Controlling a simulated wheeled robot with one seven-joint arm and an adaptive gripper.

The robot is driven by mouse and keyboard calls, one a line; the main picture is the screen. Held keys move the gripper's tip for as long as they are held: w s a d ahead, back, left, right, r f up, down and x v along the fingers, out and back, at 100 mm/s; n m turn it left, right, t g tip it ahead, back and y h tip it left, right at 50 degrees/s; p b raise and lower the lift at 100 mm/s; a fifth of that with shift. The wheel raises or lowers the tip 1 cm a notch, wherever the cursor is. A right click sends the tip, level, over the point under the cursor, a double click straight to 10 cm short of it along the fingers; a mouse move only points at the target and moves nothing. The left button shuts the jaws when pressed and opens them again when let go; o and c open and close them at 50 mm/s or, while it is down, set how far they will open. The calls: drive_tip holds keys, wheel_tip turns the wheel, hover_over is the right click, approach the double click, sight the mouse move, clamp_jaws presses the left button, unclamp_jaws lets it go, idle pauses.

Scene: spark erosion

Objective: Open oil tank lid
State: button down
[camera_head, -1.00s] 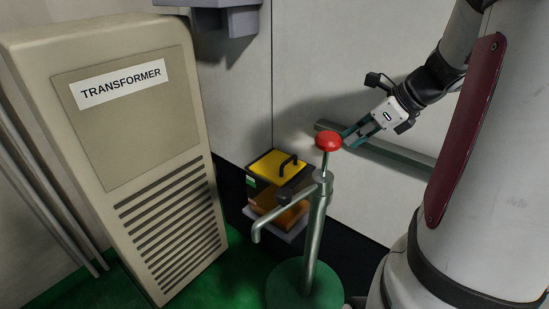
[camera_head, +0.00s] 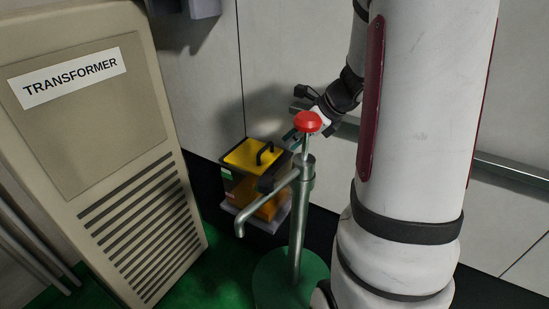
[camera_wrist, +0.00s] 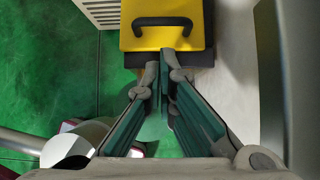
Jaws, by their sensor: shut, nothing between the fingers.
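The oil tank (camera_head: 268,207) is a small box with an amber, see-through body, standing on a pale base behind the pump. Its yellow lid (camera_head: 243,156) lies flat and closed on top and carries a black handle (camera_head: 265,153). In the wrist view the yellow lid (camera_wrist: 195,38) and its black handle (camera_wrist: 163,24) show at the top. My gripper (camera_wrist: 163,55) is shut and empty, with its fingertips over the lid's near edge, apart from the handle.
A green-grey hand pump (camera_head: 297,220) with a red knob (camera_head: 308,122) and a spout stands in front of the tank. A beige transformer cabinet (camera_head: 125,180) stands at left. A wall rail (camera_head: 510,168) runs behind my arm. Green floor lies between cabinet and pump.

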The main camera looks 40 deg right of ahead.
sight(268, 160)
drive_tip(key=b+x, duration=0.2)
drive_tip(key=x, duration=0.6)
drive_tip(key=shift+r+p, duration=0.15)
drive_tip(key=shift+p, duration=0.25)
drive_tip(key=shift+r+g+p, duration=0.25)
drive_tip(key=shift+g+p, duration=0.05)
drive_tip(key=shift+p, duration=0.4)
